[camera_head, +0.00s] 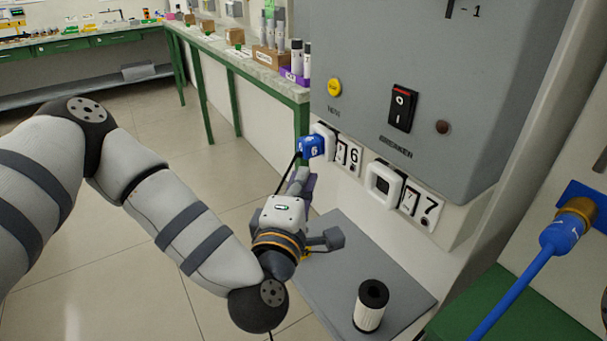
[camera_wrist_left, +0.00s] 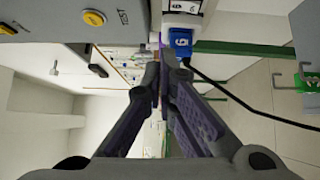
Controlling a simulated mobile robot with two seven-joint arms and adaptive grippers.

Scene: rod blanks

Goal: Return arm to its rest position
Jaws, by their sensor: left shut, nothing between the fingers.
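My left arm (camera_head: 178,208) reaches in from the left, bent at the elbow, over the floor and beside the grey machine. Its gripper (camera_head: 303,178) is just below and in front of a blue plug marked 6, apart from it as far as I can tell. In the left wrist view the fingers (camera_wrist_left: 161,75) meet at their tips with nothing between them. The blue plug (camera_head: 311,147) sits in the socket labelled 6, and it also shows in the wrist view (camera_wrist_left: 180,42), with a black cable hanging from it. My right gripper does not show.
The grey machine (camera_head: 400,60) has a rocker switch (camera_head: 402,107), a yellow button (camera_head: 334,87) and an empty-looking socket 7 (camera_head: 383,184). A white cylinder with a black top (camera_head: 371,306) stands on a grey shelf (camera_head: 325,285). A long bench (camera_head: 235,62) is behind. Open floor lies left.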

